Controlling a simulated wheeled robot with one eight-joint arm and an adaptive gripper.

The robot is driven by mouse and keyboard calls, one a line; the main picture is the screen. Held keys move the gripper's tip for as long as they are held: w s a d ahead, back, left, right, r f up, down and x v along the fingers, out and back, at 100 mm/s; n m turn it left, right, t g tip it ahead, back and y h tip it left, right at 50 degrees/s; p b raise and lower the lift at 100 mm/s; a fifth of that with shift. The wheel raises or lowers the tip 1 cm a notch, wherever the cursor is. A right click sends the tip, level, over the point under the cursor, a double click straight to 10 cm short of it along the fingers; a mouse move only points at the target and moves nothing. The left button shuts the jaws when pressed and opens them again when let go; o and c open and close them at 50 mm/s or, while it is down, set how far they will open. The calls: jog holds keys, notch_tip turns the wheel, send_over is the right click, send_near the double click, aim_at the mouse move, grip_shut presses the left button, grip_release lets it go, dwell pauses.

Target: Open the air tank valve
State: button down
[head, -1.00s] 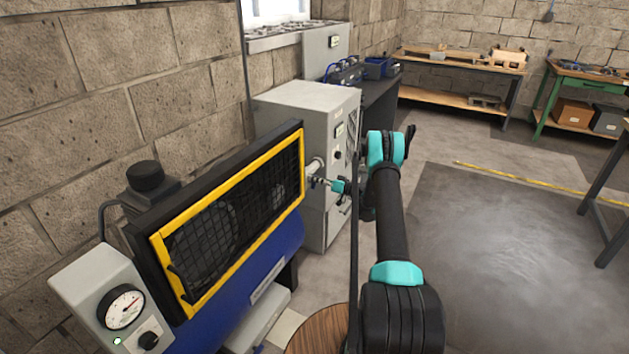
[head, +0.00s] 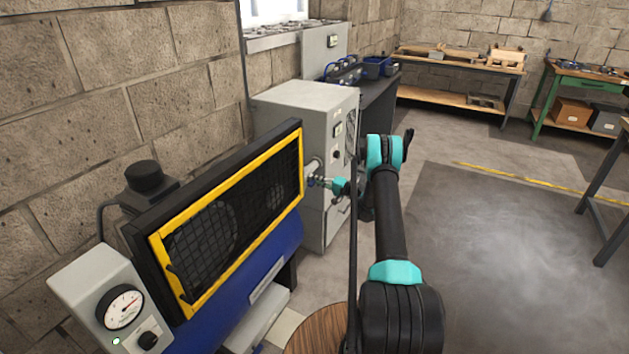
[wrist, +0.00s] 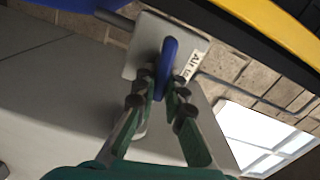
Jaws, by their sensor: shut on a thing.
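The air tank valve's blue lever (wrist: 166,66) stands in front of a grey plate (wrist: 150,45) with a partly hidden label starting "Air" in the wrist view. My gripper (wrist: 160,92) is shut on the blue lever, one finger on each side. In the head view my gripper (head: 320,182) is at the right end of the yellow-framed guard, in front of the grey cabinet. The valve is small there and mostly hidden by the fingers. The blue air tank (head: 225,312) lies below the guard.
The yellow-framed mesh guard (head: 235,225) is close on the left of my gripper. A grey cabinet (head: 290,105) stands behind it. A gauge box (head: 85,285) is at lower left. Open floor (head: 500,250) lies to the right.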

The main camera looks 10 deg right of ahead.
jog(key=shift+f+m, duration=0.2)
jog(key=shift+m, duration=0.9)
jog(key=shift+d, duration=0.1)
jog(key=c, duration=1.6)
grip_release()
jog(key=v, duration=1.2)
